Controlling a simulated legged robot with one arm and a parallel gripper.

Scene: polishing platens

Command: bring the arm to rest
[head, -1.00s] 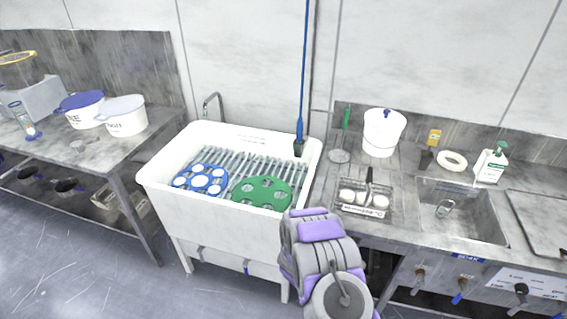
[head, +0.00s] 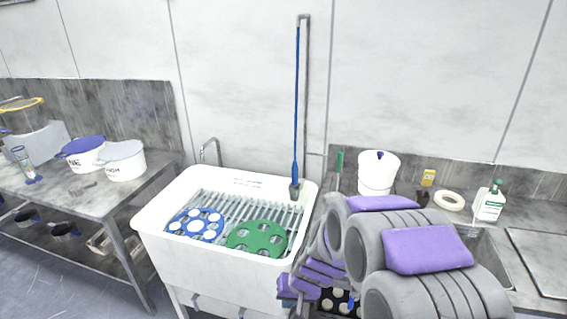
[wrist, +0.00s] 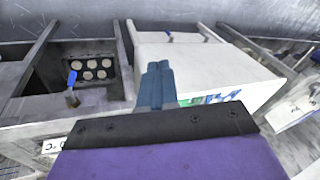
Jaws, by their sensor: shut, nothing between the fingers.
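My gripper (wrist: 157,84) shows in the wrist view as two blue-grey fingers lying together, with nothing between them. It is in front of the outer wall of the white sink (wrist: 200,72).
In the head view the white sink (head: 210,250) holds a blue disc (head: 183,222) with white circles and a green disc (head: 257,238) on a rack. A white bucket (head: 377,172) and a bottle (head: 489,204) stand behind my arm. A steel table (head: 95,203) is at left.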

